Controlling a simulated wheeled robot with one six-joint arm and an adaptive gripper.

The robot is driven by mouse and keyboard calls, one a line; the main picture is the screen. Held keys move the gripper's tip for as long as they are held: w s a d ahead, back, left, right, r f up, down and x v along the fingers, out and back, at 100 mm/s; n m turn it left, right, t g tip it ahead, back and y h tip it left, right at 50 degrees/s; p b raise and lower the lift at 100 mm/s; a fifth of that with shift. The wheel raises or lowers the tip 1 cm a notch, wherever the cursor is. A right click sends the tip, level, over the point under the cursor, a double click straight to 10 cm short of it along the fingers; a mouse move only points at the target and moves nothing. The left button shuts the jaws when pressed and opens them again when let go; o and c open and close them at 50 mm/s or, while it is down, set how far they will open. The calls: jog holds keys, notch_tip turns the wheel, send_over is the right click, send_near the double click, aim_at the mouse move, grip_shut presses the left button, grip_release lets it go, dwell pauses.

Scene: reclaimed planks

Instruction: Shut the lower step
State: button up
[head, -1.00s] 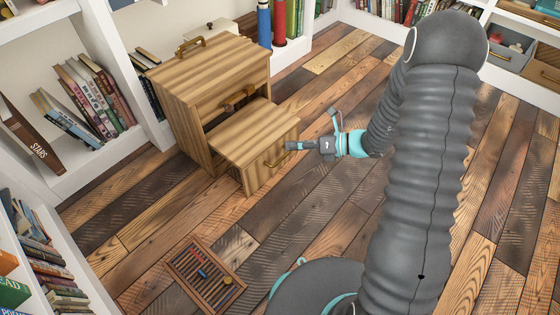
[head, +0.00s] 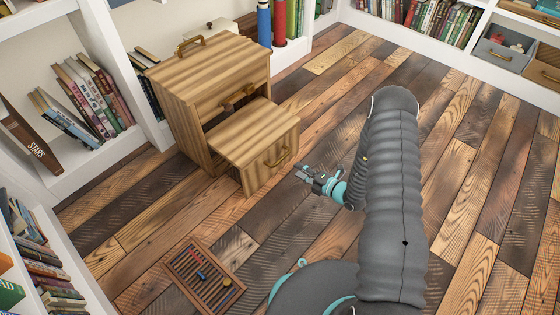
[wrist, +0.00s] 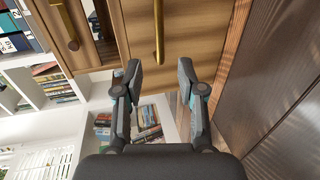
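The wooden step cabinet (head: 185,125) stands against the wall, with a brass handle on its top. Its lower step (head: 248,135) sticks out from the cabinet's front and has a brass handle (head: 277,157) on its face. In the wrist view the step's front face (wrist: 190,30) and its upright-looking brass handle (wrist: 159,30) lie just beyond the fingers. My gripper (head: 303,172) is low over the floor, right of the step's front and apart from it. Its two fingers are spread and empty in the wrist view (wrist: 160,78).
A slatted wooden tray (head: 203,276) with small coloured items lies on the floor in front. White bookshelves (head: 75,160) stand at left and back right. Red and blue cylinders (head: 265,25) stand behind the cabinet.

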aim_at(280, 159)
jog(key=x, duration=1)
jog(key=shift+w+a+b, duration=0.15)
jog(key=shift+a+b, duration=0.1)
jog(key=shift+b, duration=0.15)
grip_shut()
